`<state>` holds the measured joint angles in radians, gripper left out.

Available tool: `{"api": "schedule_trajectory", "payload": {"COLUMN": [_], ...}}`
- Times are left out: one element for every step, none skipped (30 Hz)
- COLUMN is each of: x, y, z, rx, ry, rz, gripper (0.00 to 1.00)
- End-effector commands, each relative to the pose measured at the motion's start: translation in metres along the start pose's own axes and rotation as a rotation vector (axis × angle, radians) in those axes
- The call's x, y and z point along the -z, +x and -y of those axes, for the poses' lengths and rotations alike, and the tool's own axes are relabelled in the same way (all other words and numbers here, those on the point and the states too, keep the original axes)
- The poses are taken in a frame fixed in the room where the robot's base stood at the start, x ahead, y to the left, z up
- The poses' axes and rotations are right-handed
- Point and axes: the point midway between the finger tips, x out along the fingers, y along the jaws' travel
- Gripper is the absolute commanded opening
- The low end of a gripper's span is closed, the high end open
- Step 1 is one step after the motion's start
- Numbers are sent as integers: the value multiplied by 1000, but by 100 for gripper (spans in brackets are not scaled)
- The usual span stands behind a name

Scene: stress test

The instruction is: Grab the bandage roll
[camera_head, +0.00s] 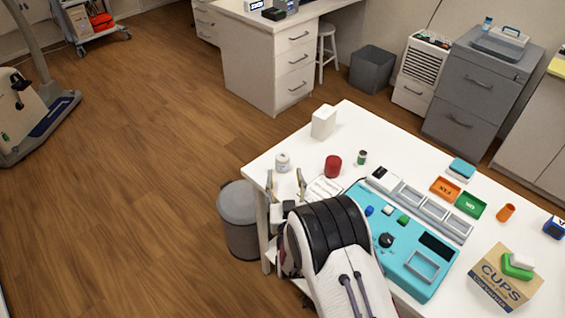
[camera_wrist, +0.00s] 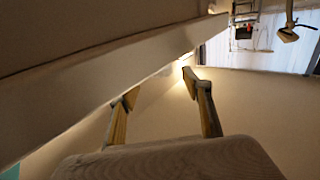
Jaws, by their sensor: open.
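No object is clearly recognisable as a bandage roll. A small white cylinder with a greyish band (camera_head: 282,162) stands near the table's left corner in the head view and may be it. A red cylinder (camera_head: 333,166) stands to its right. My gripper (camera_head: 284,184) is open at the table's left edge, just in front of the white cylinder in the picture. I cannot tell how far apart they are. The wrist view shows both fingers (camera_wrist: 160,84) spread with nothing seen between them. No roll shows in that view.
The white table (camera_head: 285,143) also bears a white box (camera_head: 323,122), a small dark-green jar (camera_head: 362,157), a turquoise panel (camera_head: 408,285), trays and a cardboard cups box (camera_head: 490,290). A grey bin (camera_head: 238,222) stands beside the table's left edge. My arm hides the table's near part.

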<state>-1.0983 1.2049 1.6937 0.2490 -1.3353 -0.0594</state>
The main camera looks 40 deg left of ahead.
Motion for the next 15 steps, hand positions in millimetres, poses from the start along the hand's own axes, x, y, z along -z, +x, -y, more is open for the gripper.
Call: {"api": "schedule_trajectory", "payload": {"x": [0, 0, 0, 0, 0, 0, 0, 0, 0, 0, 0, -1, -1, 0, 0], "y": [1, 2, 3, 4, 6, 8, 10, 12, 14, 16, 18, 20, 22, 23, 24], "z": [0, 0, 0, 0, 0, 0, 0, 0, 0, 0, 0, 0, 0, 0, 0], "rx": [0, 0, -1, -1, -1, -1, -1, -1, -1, -1, -1, -1, -1, -1, -1], "ry": [0, 0, 0, 0, 0, 0, 0, 0, 0, 0, 0, 0, 0, 0, 0], "rz": [0, -1, -1, -1, -1, -1, -1, 0, -1, -1, -1, 0, 0, 0, 0], "gripper": [49, 49, 49, 49, 49, 49, 49, 49, 49, 49, 49, 49, 49, 49, 49]}}
